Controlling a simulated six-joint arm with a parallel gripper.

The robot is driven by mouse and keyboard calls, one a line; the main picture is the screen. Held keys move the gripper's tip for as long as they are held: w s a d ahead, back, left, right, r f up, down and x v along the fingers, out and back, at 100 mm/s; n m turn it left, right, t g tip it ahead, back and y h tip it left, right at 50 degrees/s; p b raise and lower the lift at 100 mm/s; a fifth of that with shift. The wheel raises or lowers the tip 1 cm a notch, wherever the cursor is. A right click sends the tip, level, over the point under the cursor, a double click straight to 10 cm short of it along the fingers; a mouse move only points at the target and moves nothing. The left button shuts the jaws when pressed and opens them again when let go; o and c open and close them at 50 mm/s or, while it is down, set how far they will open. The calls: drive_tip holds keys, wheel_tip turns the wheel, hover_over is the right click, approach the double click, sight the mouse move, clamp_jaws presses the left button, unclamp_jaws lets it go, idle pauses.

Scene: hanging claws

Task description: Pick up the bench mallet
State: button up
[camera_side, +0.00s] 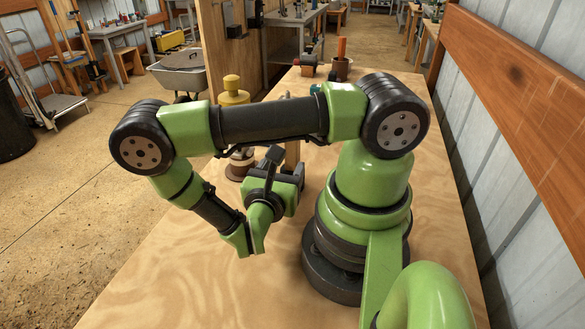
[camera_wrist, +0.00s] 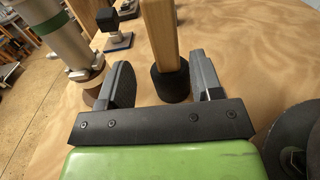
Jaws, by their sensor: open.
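The bench mallet appears to be the upright piece with a pale wooden handle (camera_wrist: 160,35) and a dark round lower end (camera_wrist: 172,82) on the table in the wrist view. Its top is cut off by the frame edge. In the side view a strip of its wood (camera_side: 292,152) shows behind my gripper (camera_side: 287,168); the rest is hidden there. My gripper (camera_wrist: 161,68) is open in the wrist view. The wood stands between the lines of the two fingers, with gaps on both sides. Whether it lies fully within the jaws, I cannot tell.
A grey-green cylinder (camera_wrist: 55,35) on a brown round base stands left of my gripper. A black block on a blue base (camera_wrist: 118,40) stands farther back. A yellow-topped object (camera_side: 233,90) and a cup with an orange handle (camera_side: 341,68) also show. The table front is clear.

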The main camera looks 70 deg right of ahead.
sight(292, 161)
drive_tip(key=d, duration=0.3)
drive_tip(key=shift+s+d, duration=0.15)
drive_tip(key=shift+s, duration=0.25)
drive_tip(key=shift+w+d, duration=0.1)
drive_tip(key=shift+d, duration=0.7)
drive_tip(key=shift+c, duration=0.4)
clamp_jaws()
